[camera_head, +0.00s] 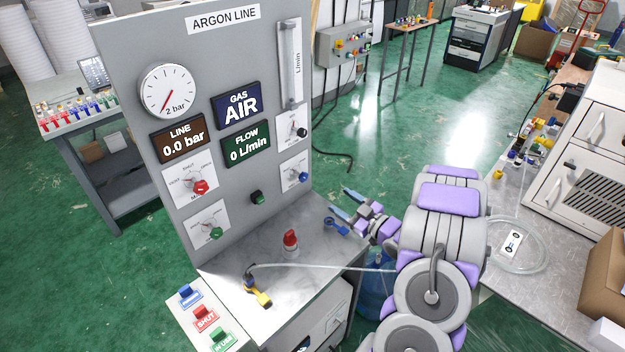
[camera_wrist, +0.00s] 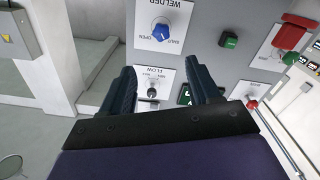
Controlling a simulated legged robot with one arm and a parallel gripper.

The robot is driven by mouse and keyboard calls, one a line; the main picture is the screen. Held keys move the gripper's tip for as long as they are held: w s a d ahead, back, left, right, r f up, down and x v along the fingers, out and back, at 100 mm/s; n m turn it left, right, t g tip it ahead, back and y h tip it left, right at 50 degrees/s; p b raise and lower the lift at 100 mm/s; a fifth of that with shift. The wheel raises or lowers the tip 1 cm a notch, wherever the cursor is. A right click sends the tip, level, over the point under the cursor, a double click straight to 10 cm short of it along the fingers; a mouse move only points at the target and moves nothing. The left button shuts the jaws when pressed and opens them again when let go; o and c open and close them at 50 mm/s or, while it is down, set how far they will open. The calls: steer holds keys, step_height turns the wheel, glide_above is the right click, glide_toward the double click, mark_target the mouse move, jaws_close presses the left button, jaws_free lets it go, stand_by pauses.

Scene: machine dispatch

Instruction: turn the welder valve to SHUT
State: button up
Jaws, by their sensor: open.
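The welder valve is a blue knob (camera_wrist: 161,32) on a white plate marked WELDER, OPEN and SHUT. It also shows in the head view as a small blue knob (camera_head: 303,176) low on the panel's right side. I cannot tell clearly which mark its pointer faces. My gripper (camera_head: 338,201) is open and empty, in front of the panel's lower right. In the wrist view its two dark fingers (camera_wrist: 160,68) stand apart, with the blue knob beyond them near the top of the picture. I see no contact with the knob.
A red-capped part (camera_head: 290,240) and a hose (camera_head: 320,267) are on the ledge below. A cluttered bench (camera_head: 500,205) stands right.

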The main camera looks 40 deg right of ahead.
mark_target(305, 178)
steer(key=w, duration=0.5)
steer(key=w+a+m+b, duration=0.1)
steer(key=w, duration=0.5)
steer(key=w+m, duration=0.1)
steer(key=w, duration=0.5)
steer(key=shift+w+a+b, duration=0.15)
steer(key=shift+a+b, duration=0.05)
steer(key=shift+b, duration=0.15)
steer(key=shift+c, duration=0.2)
steer(key=c, duration=1)
steer(key=shift+f+n+b, duration=0.1)
steer(key=shift+n+b, duration=0.3)
steer(key=shift+n, duration=0.5)
steer(key=o, duration=1)
steer(key=shift+o, duration=0.2)
